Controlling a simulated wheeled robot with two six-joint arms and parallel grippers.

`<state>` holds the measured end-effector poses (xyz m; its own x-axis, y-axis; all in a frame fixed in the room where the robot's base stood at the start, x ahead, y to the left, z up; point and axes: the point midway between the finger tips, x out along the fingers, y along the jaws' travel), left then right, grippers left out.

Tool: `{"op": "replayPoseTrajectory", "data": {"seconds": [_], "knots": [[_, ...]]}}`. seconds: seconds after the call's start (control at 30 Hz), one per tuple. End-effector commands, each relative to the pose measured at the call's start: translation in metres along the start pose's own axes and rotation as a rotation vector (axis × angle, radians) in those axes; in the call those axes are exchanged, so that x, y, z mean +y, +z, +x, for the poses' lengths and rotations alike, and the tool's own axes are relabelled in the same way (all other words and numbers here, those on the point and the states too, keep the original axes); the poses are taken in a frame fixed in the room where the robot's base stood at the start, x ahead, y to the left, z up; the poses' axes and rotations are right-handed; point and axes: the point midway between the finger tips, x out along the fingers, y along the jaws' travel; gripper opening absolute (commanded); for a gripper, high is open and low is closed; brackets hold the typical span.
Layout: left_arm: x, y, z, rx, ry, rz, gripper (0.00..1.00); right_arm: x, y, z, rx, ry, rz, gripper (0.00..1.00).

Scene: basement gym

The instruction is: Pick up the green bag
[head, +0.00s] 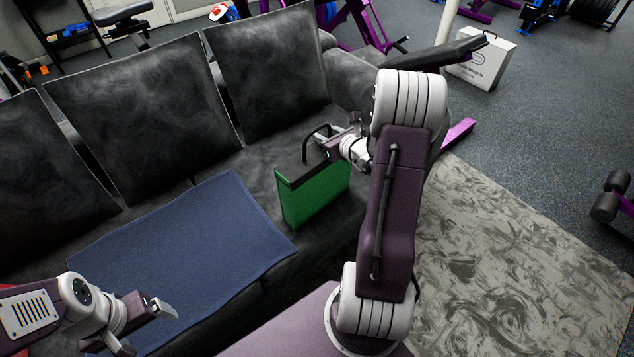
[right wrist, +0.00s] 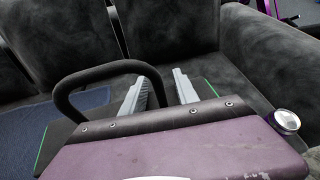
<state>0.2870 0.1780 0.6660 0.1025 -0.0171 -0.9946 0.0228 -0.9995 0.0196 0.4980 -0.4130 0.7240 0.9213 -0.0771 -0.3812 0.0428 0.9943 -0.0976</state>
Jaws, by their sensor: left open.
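The green bag (head: 314,196) stands upright on the dark sofa seat, with a black top band and a black loop handle (head: 306,146). My right gripper (head: 328,140) is at the top of the bag, beside the handle. In the right wrist view its two grey fingers (right wrist: 158,92) are apart, and one side of the handle (right wrist: 108,68) comes down between them. The bag's body there is mostly hidden behind my gripper, with only thin green edges showing. My left gripper (head: 145,325) is open and empty, low at the left, above the sofa's front.
A blue cloth (head: 190,240) lies on the seat left of the bag. The sofa's back cushions (head: 145,110) stand behind, and its armrest (head: 352,80) is at the right. A patterned rug (head: 510,270) covers floor at the right. A white box (head: 481,64) stands farther back.

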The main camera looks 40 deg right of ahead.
Motion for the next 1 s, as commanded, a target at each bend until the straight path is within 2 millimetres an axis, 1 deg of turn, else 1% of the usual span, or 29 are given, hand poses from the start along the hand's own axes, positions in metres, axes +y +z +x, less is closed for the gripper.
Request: {"op": "replayPoseTrajectory", "data": {"seconds": [0.03,0.1,0.27,0.3,0.37,0.4,0.43,1.0], "knots": [[0.0,0.0002,0.0019,0.0,0.0,0.0,0.87,0.0008,-0.0011,0.0055,0.0,0.002,-0.001,0.36],[0.0,0.0001,0.0018,0.0,0.0,0.0,0.87,0.0002,-0.0002,0.0085,0.0,0.0,-0.001,0.36],[0.0,0.0001,0.0013,0.0,0.0,0.0,0.87,-0.0001,0.0003,0.0083,0.001,0.0,0.0,0.36],[0.0,0.0001,0.0013,0.0,0.0,0.0,0.87,0.0,0.0003,0.0083,0.0,0.0,0.0,0.31],[0.0,0.0001,0.0013,0.0,0.0,0.0,0.87,0.0,0.0003,0.0082,0.0,0.0,0.0,0.14],[0.0,0.0001,0.0013,0.0,0.0,0.0,0.87,0.0,0.0003,0.0081,0.0,0.0,0.0,0.03],[0.0,0.0001,0.0013,0.0,0.0,0.0,0.87,0.0,0.0003,0.0081,0.0,0.0,0.0,0.0],[0.0,0.0001,0.0013,0.0,0.0,0.0,0.87,0.0001,0.0,0.0079,0.001,0.0,0.0,0.0]]}}
